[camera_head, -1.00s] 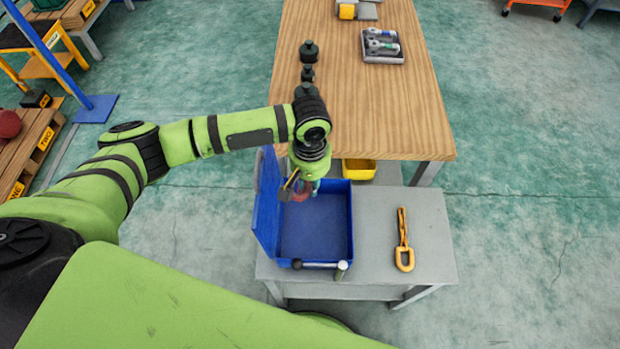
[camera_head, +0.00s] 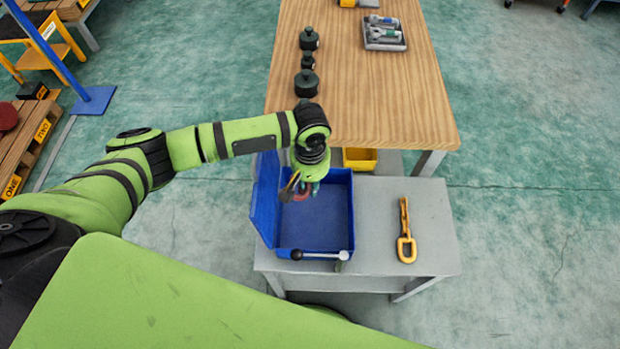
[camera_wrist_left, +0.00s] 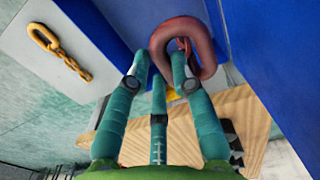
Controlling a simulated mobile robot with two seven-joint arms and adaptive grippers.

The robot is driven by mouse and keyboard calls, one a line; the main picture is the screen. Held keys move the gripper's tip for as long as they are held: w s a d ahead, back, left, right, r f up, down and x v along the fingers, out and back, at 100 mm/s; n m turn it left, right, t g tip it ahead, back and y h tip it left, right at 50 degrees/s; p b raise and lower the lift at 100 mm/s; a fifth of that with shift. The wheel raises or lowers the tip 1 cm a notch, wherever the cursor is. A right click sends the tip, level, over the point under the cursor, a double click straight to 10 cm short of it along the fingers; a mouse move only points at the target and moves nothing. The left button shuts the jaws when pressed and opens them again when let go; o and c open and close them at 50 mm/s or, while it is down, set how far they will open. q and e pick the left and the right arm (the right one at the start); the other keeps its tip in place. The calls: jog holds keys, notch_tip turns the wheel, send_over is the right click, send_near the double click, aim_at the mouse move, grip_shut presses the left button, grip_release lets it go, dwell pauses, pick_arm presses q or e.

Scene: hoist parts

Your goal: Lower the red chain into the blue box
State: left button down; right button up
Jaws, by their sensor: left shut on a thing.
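My left gripper (camera_head: 308,190) is over the open blue box (camera_head: 345,215), near its back left part, beside the raised lid. Its fingers are shut on the red chain (camera_head: 302,195); a thick red link (camera_wrist_left: 207,50) shows at the fingertips (camera_wrist_left: 162,80) in the left wrist view. The rest of the chain is hidden there, and I cannot tell whether it touches the box floor. The box floor looks empty. My right gripper is out of view.
The box stands on a grey bench (camera_head: 380,215). A yellow chain link (camera_head: 405,248) lies to its right. A bar with a black knob (camera_head: 296,255) crosses the box's front. The wooden table (camera_head: 400,100) behind holds dark weights (camera_head: 306,83) and a tray (camera_head: 385,45).

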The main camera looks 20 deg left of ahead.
pick_arm(q)
notch_tip(320, 180, down, 10)
jog(key=s+b, duration=0.1)
jog(key=b, duration=0.4)
jog(key=shift+s+d+f, duration=0.15)
jog(key=shift+s+d, duration=0.05)
jog(key=shift+d, duration=0.2)
dwell(0.6)
jog(key=c, duration=1)
grip_release()
jog(key=shift+s+b, duration=0.1)
jog(key=shift+b, duration=0.2)
jog(key=w+r+t, duration=0.1)
jog(key=w+r, duration=0.2)
jog(key=r, duration=0.9)
jog(key=shift+p, duration=0.3)
